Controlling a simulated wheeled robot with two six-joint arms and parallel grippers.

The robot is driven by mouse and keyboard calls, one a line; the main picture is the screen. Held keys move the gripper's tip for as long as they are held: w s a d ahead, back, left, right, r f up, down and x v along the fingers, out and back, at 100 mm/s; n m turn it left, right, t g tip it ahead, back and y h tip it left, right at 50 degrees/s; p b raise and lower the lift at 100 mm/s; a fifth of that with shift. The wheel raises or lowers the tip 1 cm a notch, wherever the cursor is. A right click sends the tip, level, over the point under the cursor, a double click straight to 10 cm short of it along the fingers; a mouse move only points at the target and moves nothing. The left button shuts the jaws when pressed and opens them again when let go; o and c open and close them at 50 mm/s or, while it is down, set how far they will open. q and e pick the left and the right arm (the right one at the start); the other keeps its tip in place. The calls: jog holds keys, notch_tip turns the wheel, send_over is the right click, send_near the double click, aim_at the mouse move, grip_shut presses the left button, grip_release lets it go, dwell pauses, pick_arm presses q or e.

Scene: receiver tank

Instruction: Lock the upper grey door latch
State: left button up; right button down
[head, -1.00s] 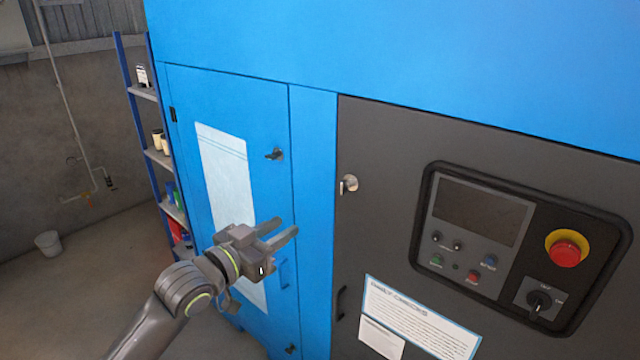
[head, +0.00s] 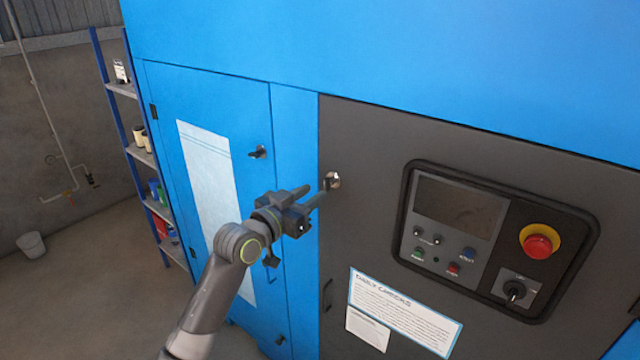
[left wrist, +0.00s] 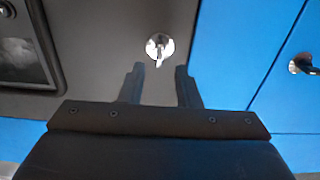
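The upper latch of the grey door is a small silver disc with a lever (head: 333,181), near the upper left corner of the grey door (head: 365,135). In the left wrist view the grey door latch (left wrist: 159,47) lies just beyond the fingertips, in the gap between them, its lever roughly upright. My left gripper (head: 314,190) is open and empty, its fingers pointing at the latch; one fingertip overlaps the latch's edge in the head view. The fingers also show apart in the left wrist view (left wrist: 160,75). Contact cannot be told. My right gripper is out of view.
The blue door (head: 215,115) on the left has its own black latch (head: 257,152). A control panel (head: 490,240) with a red emergency button (head: 539,243) is on the grey door. A shelf rack (head: 132,90) stands at far left.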

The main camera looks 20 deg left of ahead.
aim_at(324, 185)
pick_arm(q)
jog(key=shift+p+x, duration=0.35)
jog(key=shift+x, duration=1.65)
jog(key=shift+c, duration=0.4)
grip_shut()
